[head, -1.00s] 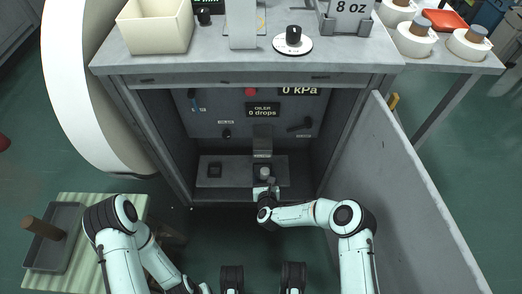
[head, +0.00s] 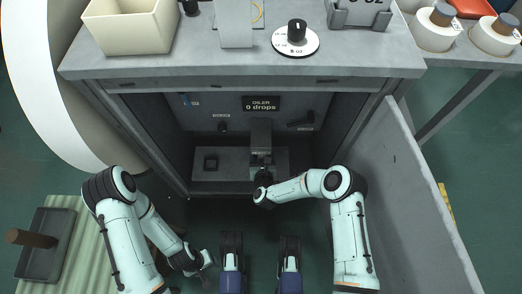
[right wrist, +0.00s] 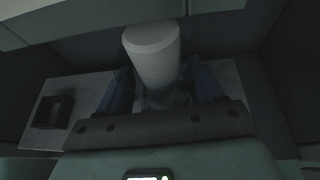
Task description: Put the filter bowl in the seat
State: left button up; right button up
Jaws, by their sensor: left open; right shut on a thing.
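The filter bowl appears as a pale, blunt-ended cylinder (right wrist: 153,52) in the right wrist view. Its lower part lies between the two blue fingers of my right gripper (right wrist: 163,92), which is shut on it. In the head view my right gripper (head: 262,172) reaches into the cabinet under a grey bracket (head: 261,134); the bowl is hard to make out there. My left gripper (head: 206,262) is open and empty in front of the cabinet.
The grey shelf (head: 238,180) is inside the cabinet, with side walls close by. A grey panel (head: 425,190) stands right of my right arm. The counter (head: 190,62) overhangs above. A dark tray (head: 38,262) lies at the left. An oiler display (head: 261,104) reads 0 drops.

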jog(key=shift+s, duration=0.1)
jog(key=shift+f, duration=0.2)
jog(key=o, duration=1.2)
jog(key=shift+c, duration=0.2)
